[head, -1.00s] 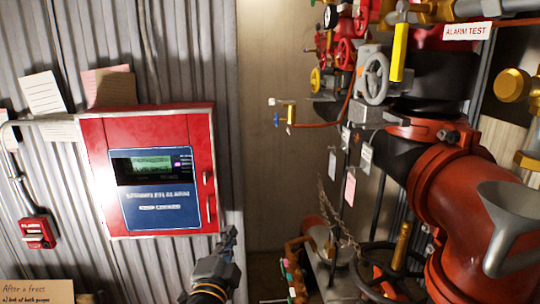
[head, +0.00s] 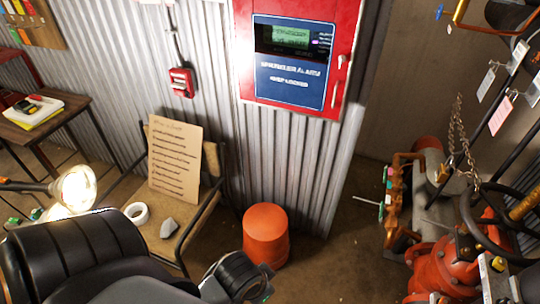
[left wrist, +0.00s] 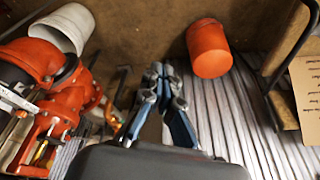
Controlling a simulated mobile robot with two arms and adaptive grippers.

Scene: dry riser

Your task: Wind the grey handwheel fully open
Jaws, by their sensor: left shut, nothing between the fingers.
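In the head view my left arm fills the bottom left and covers part of the floor. My right gripper is not in view.
A red alarm panel (head: 297,50) hangs on the corrugated wall. A chair (head: 196,225) holds a handwritten board (head: 174,158). A lamp (head: 76,188) glows at left. Red valves (head: 450,268) and a hanging chain (head: 458,130) stand at right. Bare floor (head: 345,240) lies between.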

